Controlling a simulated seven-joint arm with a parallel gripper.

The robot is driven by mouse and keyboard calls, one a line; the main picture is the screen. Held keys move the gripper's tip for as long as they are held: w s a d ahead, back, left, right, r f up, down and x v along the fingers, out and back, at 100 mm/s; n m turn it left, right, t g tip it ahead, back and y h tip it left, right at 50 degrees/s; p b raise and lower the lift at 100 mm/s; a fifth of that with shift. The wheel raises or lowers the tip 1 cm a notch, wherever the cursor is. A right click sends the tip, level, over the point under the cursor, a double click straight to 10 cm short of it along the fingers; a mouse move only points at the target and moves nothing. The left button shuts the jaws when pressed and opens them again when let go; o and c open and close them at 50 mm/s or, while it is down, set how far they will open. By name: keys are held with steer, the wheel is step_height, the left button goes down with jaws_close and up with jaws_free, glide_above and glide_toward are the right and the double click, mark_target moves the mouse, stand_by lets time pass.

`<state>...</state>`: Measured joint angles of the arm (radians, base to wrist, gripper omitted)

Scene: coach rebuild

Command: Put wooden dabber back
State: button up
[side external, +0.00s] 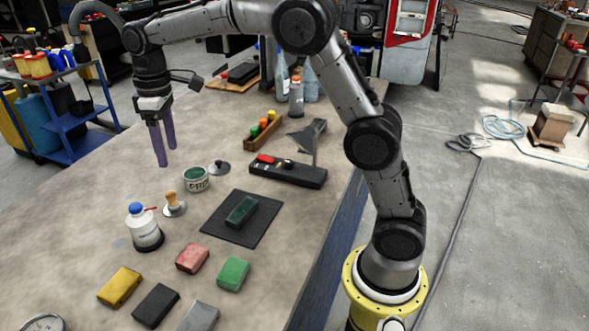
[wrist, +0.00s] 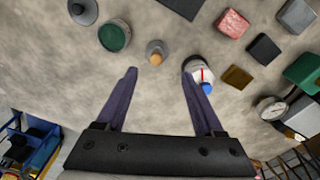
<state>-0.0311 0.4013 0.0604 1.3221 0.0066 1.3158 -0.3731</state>
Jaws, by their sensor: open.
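The wooden dabber (side external: 171,199), a tan wooden handle above a round grey base, stands upright on the bench between the open tin and the white bottle. It also shows in the wrist view (wrist: 155,57), at upper middle. The open tin (side external: 196,184) holds green paste and stands just behind the dabber; the wrist view shows it from above (wrist: 114,36). My gripper (side external: 165,163) is open and empty, fingers pointing down, above the bench and apart from the dabber. In the wrist view its fingertips (wrist: 158,73) lie either side of the dabber's picture position.
A white bottle (side external: 146,235) with a blue cap stands near the dabber. A knobbed grey lid (side external: 219,169) lies beside the tin. A dark mat (side external: 220,226) bears a green block. A black tray (side external: 303,180) lies farther right. Several coloured blocks lie in front.

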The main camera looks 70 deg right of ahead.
steer(key=s+r+m+t, duration=0.15)
steer(key=s+r, duration=0.35)
steer(key=s, duration=0.5)
steer(key=s+f+m+t, duration=0.1)
steer(key=s+f+t, duration=0.1)
steer(key=s, duration=0.8)
steer(key=s+d+f+m+t, duration=0.1)
steer(key=s+f+m, duration=0.1)
steer(key=s, duration=0.9)
steer(key=shift+s+d+f+t, duration=0.25)
steer(key=shift+d+f+t, duration=0.05)
steer(key=shift+f+t, duration=0.1)
